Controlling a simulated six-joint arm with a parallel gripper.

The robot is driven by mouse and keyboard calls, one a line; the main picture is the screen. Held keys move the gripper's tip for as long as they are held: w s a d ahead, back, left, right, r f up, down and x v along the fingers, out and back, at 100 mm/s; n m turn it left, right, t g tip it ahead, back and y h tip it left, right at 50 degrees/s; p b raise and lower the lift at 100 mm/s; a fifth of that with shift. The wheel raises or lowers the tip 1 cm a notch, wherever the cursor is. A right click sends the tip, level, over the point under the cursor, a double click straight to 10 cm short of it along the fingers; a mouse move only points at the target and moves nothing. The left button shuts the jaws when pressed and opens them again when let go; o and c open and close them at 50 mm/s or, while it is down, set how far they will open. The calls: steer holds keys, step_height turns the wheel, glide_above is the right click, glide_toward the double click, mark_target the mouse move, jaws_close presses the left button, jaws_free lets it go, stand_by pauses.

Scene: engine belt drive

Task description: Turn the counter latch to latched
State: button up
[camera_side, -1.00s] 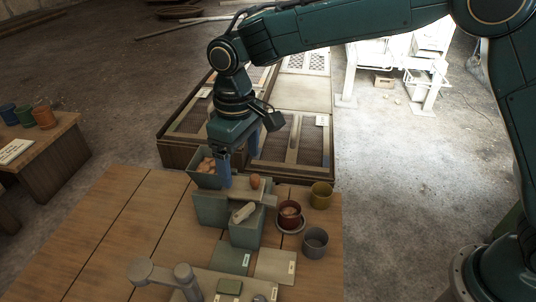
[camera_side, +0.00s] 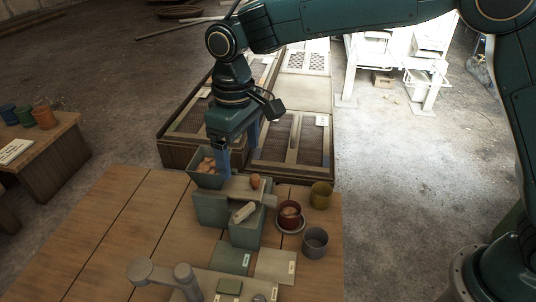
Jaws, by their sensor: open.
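A green-grey machine (camera_side: 211,209) stands on the wooden table, with a hopper (camera_side: 205,180) of brownish round pieces at its back left. A short pale lever-like piece (camera_side: 244,212) lies slanted on its lower front block. It may be the counter latch, but I cannot tell for sure, nor read its state. My gripper (camera_side: 238,162) is open, with its blue fingers apart and pointing down. In the picture it is behind and above the pale piece, by the hopper. One finger overlaps the hopper's right side; I cannot tell whether it touches. Nothing shows between the fingers.
A brown round piece (camera_side: 255,182) sits on top of the machine. A red-brown cup (camera_side: 289,214), an olive cup (camera_side: 321,194) and a grey cup (camera_side: 315,242) stand to its right. A grey post-and-arm fixture (camera_side: 160,272) is at the front. The table's left side is clear.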

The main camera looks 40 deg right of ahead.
step_height(320, 180, up, 13)
stand_by(0.7)
stand_by(0.3)
steer(key=shift+w+f, duration=0.1)
steer(key=shift+f, duration=0.1)
steer(key=c, duration=1)
steer(key=m, duration=2.1)
glide_above(244, 209)
step_height(244, 209, down, 16)
steer(key=shift+r, duration=0.25)
step_height(244, 209, down, 14)
steer(key=shift+r, duration=0.1)
